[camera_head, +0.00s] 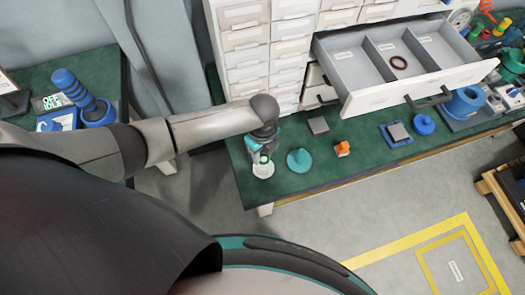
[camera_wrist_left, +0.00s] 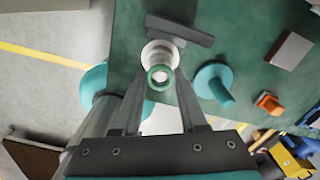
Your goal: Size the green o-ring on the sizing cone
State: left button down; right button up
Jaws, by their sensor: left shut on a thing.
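The green o-ring (camera_wrist_left: 160,77) is held between the fingertips of my left gripper (camera_wrist_left: 161,84) in the left wrist view. The white sizing cone (camera_wrist_left: 160,53) stands on the green bench, right behind the ring in that view. The ring lines up with the cone's narrow end; I cannot tell whether it is around the tip or just above it. In the head view my left gripper (camera_head: 263,147) points down over the white cone (camera_head: 263,170), and the ring is too small there to make out well. My right gripper is not in view.
A teal disc with a peg (camera_head: 299,161), an orange piece (camera_head: 342,149) and a grey block (camera_head: 318,125) stand to the right on the bench. An open drawer (camera_head: 365,103) with a dark ring (camera_head: 398,62) juts out over the bench behind. The bench's front edge is close.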

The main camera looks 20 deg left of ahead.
pick_arm(q)
jog(key=shift+f+b, duration=0.35)
jog(key=shift+f, duration=0.25)
jog(key=shift+c, duration=1.8)
grip_release()
notch_tip(320, 180, up, 9)
jog(key=p, duration=0.9)
jog(key=shift+f, duration=0.1)
